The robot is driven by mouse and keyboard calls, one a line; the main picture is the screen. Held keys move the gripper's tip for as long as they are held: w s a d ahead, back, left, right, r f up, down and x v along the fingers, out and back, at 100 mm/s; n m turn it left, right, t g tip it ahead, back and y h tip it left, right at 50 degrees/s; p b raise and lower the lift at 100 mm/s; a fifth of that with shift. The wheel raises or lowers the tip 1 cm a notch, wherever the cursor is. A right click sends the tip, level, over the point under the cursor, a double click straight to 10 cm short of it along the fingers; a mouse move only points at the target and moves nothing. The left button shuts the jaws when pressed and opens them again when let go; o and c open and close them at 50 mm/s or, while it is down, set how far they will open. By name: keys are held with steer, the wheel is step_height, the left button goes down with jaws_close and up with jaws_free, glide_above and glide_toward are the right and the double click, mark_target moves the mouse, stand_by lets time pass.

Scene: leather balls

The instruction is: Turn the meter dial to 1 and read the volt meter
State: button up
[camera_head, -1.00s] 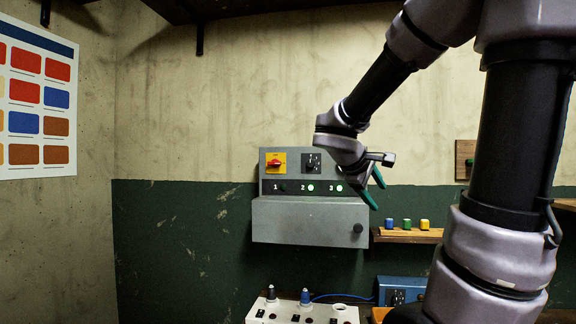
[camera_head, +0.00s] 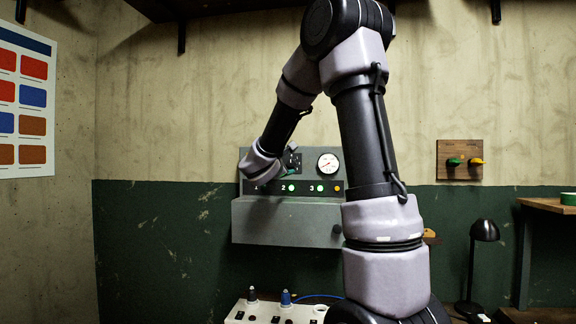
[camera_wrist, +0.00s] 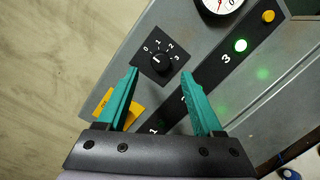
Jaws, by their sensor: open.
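The meter dial is a black knob (camera_wrist: 161,61) on a black square plate marked 0, 1, 2 and 3. Its white pointer lies toward the left, near the 0 side; I cannot read it exactly. In the head view, the dial plate (camera_head: 293,160) is partly hidden by my wrist. My gripper (camera_wrist: 157,72) is open, its teal fingers at either side just short of the knob, with nothing between them. The round white volt meter (camera_head: 328,164) is right of the dial. Its lower part shows in the wrist view (camera_wrist: 222,4); the reading is too small to tell.
The grey panel (camera_head: 285,222) has lit green lamps numbered 2 and 3, an orange lamp (camera_head: 338,188) and a yellow plate (camera_wrist: 128,110) partly behind my fingers. A white switch box (camera_head: 275,312) stands below. A black lamp (camera_head: 484,231) is at right.

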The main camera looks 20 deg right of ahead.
mark_target(291, 164)
steer(key=shift+x, duration=2.35)
steer(key=shift+c, duration=0.3)
jaws_close()
steer(key=shift+s, duration=0.1)
steer(key=m, duration=0.4)
steer(key=shift+m+y, duration=0.6)
steer(key=shift+m, duration=1.5)
